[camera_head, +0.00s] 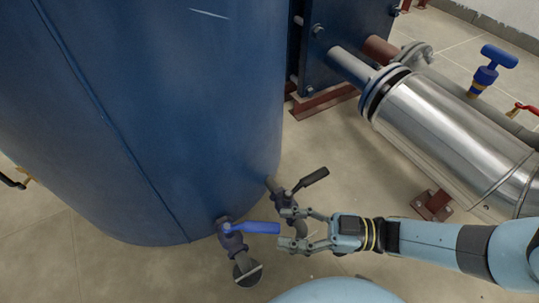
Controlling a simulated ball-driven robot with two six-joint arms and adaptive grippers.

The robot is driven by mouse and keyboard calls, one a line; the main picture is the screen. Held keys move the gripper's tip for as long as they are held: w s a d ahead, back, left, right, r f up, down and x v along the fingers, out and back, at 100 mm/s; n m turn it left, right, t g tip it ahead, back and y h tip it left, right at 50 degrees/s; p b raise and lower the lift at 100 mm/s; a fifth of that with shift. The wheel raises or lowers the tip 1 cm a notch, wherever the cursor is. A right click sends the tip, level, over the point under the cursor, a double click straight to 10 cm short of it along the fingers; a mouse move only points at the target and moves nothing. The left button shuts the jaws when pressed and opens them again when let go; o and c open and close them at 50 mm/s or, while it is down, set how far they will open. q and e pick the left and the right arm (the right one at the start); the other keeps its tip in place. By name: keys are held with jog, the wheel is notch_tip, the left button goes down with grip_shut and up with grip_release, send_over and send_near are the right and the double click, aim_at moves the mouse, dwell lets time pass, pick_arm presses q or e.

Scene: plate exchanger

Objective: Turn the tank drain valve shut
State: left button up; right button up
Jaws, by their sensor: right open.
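Two valves show low on the blue tank (190,110). One is a dark-bodied valve (232,240) with a blue lever (256,228) pointing right; its outlet pipe leads down to an open end. The other valve (282,202) has a black lever (314,178) slanting up to the right. No label shows which is the drain valve. My right gripper (286,228) is open, with its fingers pointing left. The tip of the blue lever appears at the opening between its fingertips, and I cannot tell if they touch. My left gripper is out of view.
A large silver insulated pipe (440,125) runs along the right, above my right arm. A blue T-handle valve (488,68) and a red handle (526,108) stand beyond it. A rusty red bracket (433,204) sits on the floor. Tiled floor (345,145) is open between tank and pipe.

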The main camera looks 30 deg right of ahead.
jog(key=v, duration=0.6)
jog(key=shift+s+d, duration=0.2)
jog(key=shift+d, duration=0.1)
